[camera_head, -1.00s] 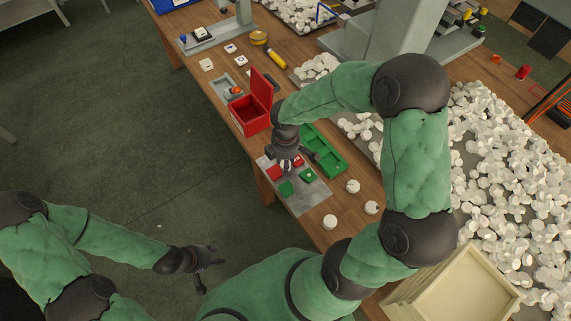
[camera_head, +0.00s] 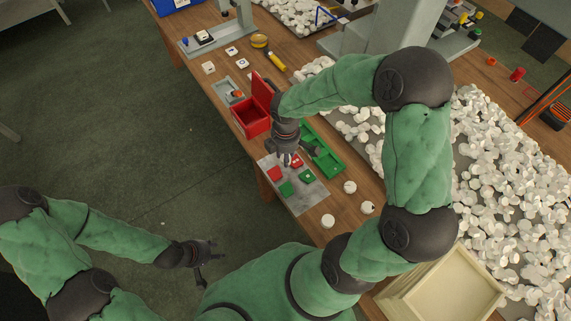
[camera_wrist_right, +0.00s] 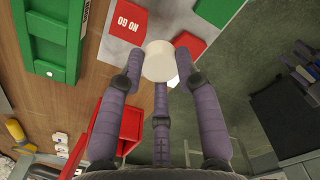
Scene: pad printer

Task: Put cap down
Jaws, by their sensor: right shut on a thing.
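A white cap (camera_wrist_right: 159,62) is held between the fingers of my right gripper (camera_wrist_right: 158,75) in the right wrist view. In the head view my right gripper (camera_head: 286,158) is over the far end of the grey plate with red and green pads (camera_head: 312,196). It largely hides the cap there. In the wrist view the cap is in front of the grey plate near a red "NO GO" pad (camera_wrist_right: 133,20); whether it touches the plate cannot be told. My left gripper (camera_head: 208,262) is open and empty, above the floor left of the table.
An open red box (camera_head: 249,120) and a green compartment tray (camera_head: 328,162) flank the right gripper. Loose white caps (camera_head: 328,221) lie on the table at the near side. A pale wooden crate (camera_head: 400,299) and a large heap of white parts (camera_head: 500,180) are at the right.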

